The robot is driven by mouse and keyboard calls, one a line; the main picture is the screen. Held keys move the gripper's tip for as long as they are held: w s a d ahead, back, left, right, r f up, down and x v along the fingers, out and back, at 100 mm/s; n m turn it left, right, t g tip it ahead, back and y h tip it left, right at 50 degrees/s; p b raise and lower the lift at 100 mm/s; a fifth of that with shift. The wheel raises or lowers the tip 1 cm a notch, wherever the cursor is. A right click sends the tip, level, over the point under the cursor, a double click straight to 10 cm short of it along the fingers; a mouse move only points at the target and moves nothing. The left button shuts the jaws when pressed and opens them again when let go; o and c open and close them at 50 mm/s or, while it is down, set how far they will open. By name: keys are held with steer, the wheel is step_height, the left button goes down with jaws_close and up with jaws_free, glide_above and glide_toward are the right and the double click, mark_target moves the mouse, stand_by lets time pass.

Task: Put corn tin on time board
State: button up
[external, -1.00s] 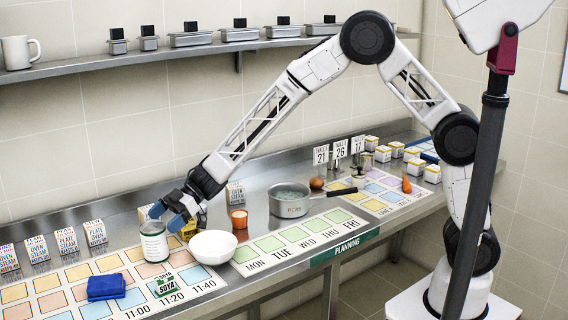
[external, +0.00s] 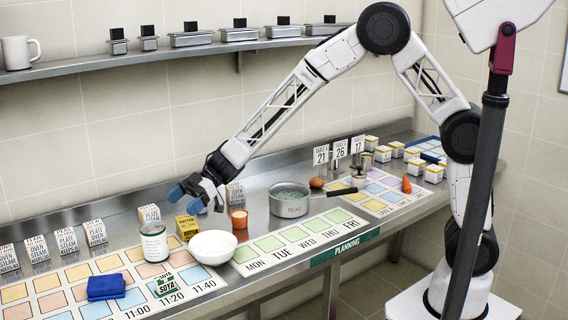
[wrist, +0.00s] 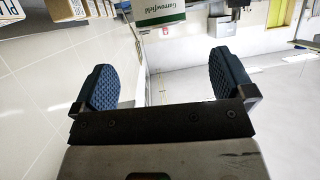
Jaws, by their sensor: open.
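The corn tin, as I take it, is a white can with a green-edged label (external: 153,243). It stands upright in the external view, on the back row of the time board (external: 137,300), left of the white bowl. The board has yellow, pink and blue squares and times along its front edge. My gripper (external: 188,199) is open and empty, above and to the right of the tin and clear of it. The wrist view shows the two blue fingertips spread apart with nothing between them (wrist: 165,82). A green-and-white label saying "Garrowfield" (wrist: 165,12) lies beyond them.
A yellow box (external: 187,228) and a white bowl (external: 212,247) stand right of the tin. A blue cloth (external: 106,287) and a green SUYA packet (external: 166,285) lie on the board's front part. An orange cup (external: 239,218) and a pot (external: 288,200) stand farther right.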

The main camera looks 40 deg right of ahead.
stand_by(0.6)
steer(key=w+d+r+m+t+h, duration=0.1)
steer(key=w+d+r+m+t, duration=0.3)
steer(key=d, duration=0.5)
steer(key=w+d+r+m+t+h, duration=0.1)
steer(key=w+d+r+m+t, duration=0.1)
steer(key=w+d+r+t, duration=0.45)
steer(key=s+d+r+m+t+h, duration=0.1)
steer(key=s+d+r+m+h, duration=0.15)
steer(key=d, duration=0.55)
steer(key=s+d+r+m+h, duration=0.1)
steer(key=d+r+m+h, duration=0.15)
steer(key=d, duration=0.65)
steer(key=s+d+r+m+t+h, duration=0.1)
steer(key=s+d+h, duration=0.15)
steer(key=d, duration=0.55)
steer(key=s+d+m+g+h, duration=0.3)
steer(key=s+d+m+h, duration=0.2)
steer(key=s+d, duration=1.05)
steer(key=s+d+f+m+g, duration=0.1)
steer(key=s+d+g, duration=0.1)
steer(key=s, duration=0.7)
steer(key=s+d+f+m+g+y, duration=0.1)
steer(key=s+d+f+m+g, duration=0.1)
steer(key=s, duration=0.7)
steer(key=shift+d+f+g, duration=0.15)
steer(key=shift+d+g, duration=0.3)
steer(key=shift+d, duration=0.15)
